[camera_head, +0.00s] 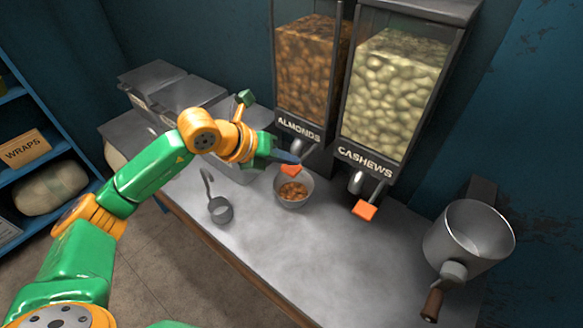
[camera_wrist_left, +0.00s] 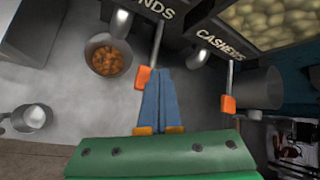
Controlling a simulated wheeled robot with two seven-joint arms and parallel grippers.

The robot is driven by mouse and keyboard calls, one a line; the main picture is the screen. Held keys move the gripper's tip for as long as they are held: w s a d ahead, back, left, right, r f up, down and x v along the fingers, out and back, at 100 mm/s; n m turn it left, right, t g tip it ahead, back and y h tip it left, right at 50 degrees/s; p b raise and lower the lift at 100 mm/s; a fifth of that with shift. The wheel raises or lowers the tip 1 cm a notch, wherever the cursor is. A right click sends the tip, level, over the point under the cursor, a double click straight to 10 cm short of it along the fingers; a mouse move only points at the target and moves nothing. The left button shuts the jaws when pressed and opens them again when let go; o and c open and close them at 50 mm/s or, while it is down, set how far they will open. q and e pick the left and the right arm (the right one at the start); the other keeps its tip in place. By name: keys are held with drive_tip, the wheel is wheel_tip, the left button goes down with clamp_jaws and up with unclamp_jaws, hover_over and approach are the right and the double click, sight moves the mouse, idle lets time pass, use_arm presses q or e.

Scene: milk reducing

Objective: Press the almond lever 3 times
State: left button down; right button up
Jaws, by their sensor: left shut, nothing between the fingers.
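The almond dispenser (camera_head: 308,72) stands at the back of the counter, with a clear bin of brown almonds. Its orange lever tip (camera_head: 290,171) sticks out below the label. My left gripper (camera_head: 296,160) is shut and empty, with its fingertips right at the almond lever; contact is hard to tell. In the left wrist view the shut blue fingers (camera_wrist_left: 158,75) lie beside the orange almond lever tip (camera_wrist_left: 142,77). A metal bowl (camera_head: 294,203) below the spout holds some almonds (camera_head: 292,191); it also shows in the left wrist view (camera_wrist_left: 88,55). My right gripper is out of view.
The cashew dispenser (camera_head: 395,95) stands to the right, with its own orange lever tip (camera_head: 364,210). A metal scoop (camera_head: 220,209) lies left of the bowl. A grinder (camera_head: 468,240) is at the right. The counter front (camera_head: 300,260) is clear.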

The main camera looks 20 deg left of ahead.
use_arm(q)
drive_tip(key=shift+s+f+b, duration=0.1)
drive_tip(key=shift+f+b, duration=1.1)
drive_tip(key=shift+f, duration=0.1)
idle(1.2)
drive_tip(key=shift+r, duration=0.15)
drive_tip(key=shift+r+p, duration=1.2)
drive_tip(key=shift+r, duration=0.35)
wheel_tip(320, 180, up, 5)
drive_tip(key=p, duration=0.4)
drive_tip(key=shift+r, duration=0.1)
